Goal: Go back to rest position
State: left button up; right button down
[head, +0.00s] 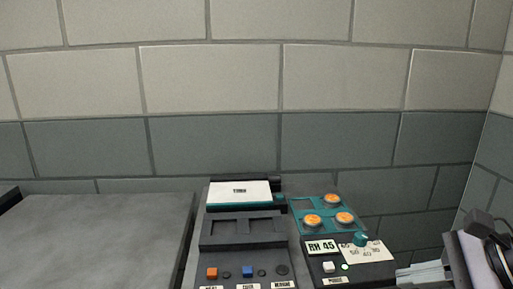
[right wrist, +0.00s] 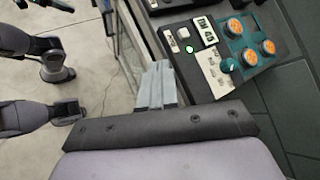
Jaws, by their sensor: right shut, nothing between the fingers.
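My right gripper (head: 424,273) is at the lower right of the head view, beside the right end of the control console. In the right wrist view its fingers (right wrist: 157,88) are together and empty, close to the console's edge and apart from its knob. My left gripper is not in the head view. The dark control panel (head: 312,249) carries a teal knob (head: 361,239), a white button (head: 328,267), a lit green lamp (head: 345,267) and a display reading RH 45 (head: 321,247).
A teal plate (head: 316,203) with orange round parts lies behind the knob. Left of it stand a dark unit (head: 243,228) with an orange button (head: 212,273) and a blue button (head: 247,271). A bare grey surface (head: 100,235) is at left. A block wall (head: 210,150) closes the back.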

jog(key=a+m+t+y+p, duration=0.25)
jog(key=a+m+y, duration=0.55)
jog(key=m, duration=0.4)
jog(key=w+d+f+m+t+h, duration=0.1)
jog(key=d+f+m+t+h, duration=0.35)
jog(key=m, duration=0.85)
jog(key=w+d+f+m+t+h, duration=0.1)
jog(key=f+m+t+h, duration=0.45)
jog(key=m, duration=0.75)
jog(key=s+a+f+m+g+h+p, duration=0.1)
jog(key=s+f+m+g, duration=0.3)
jog(key=f, duration=0.5)
jog(key=s+f+m+g+h, duration=0.3)
jog(key=s+f+m+g, duration=0.1)
jog(key=s+f+m, duration=0.4)
notch_tip(320, 180, down, 2)
jog(key=shift+s+a+f+m+p, duration=0.25)
jog(key=shift+a+m+p, duration=0.15)
jog(key=shift+m, duration=0.1)
